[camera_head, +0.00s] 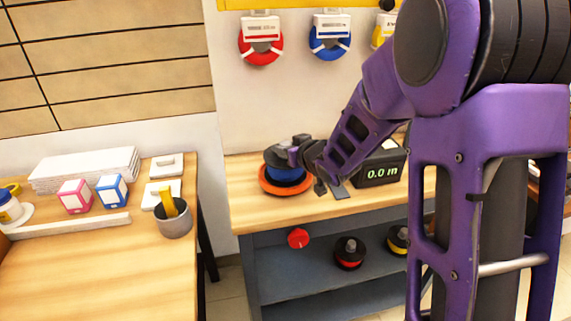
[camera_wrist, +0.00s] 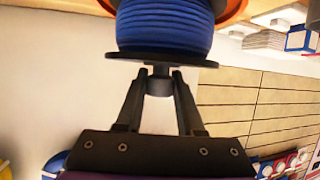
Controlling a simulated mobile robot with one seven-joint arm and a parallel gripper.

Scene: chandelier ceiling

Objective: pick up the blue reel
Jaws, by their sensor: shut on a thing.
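The blue reel (camera_head: 286,174) is a spool of blue cord with dark flanges. In the head view it is at the orange-red round plate (camera_head: 266,186) on the wooden counter; I cannot tell whether it touches the plate. My gripper (camera_head: 299,147) is at the reel's top, partly hidden by my purple arm. In the wrist view the blue reel (camera_wrist: 165,25) fills the top centre, its dark flange facing my gripper (camera_wrist: 160,82). The two fingers are shut on the short dark knob at the middle of that flange. An orange rim (camera_wrist: 232,10) shows beyond the reel.
A black box reading "0.0 m" (camera_head: 379,168) stands close to the right of the reel. Red (camera_head: 261,42) and blue (camera_head: 330,40) coils hang on the wall behind. A shelf below holds more reels (camera_head: 349,252). The left table holds a grey cup (camera_head: 173,218) and small boxes.

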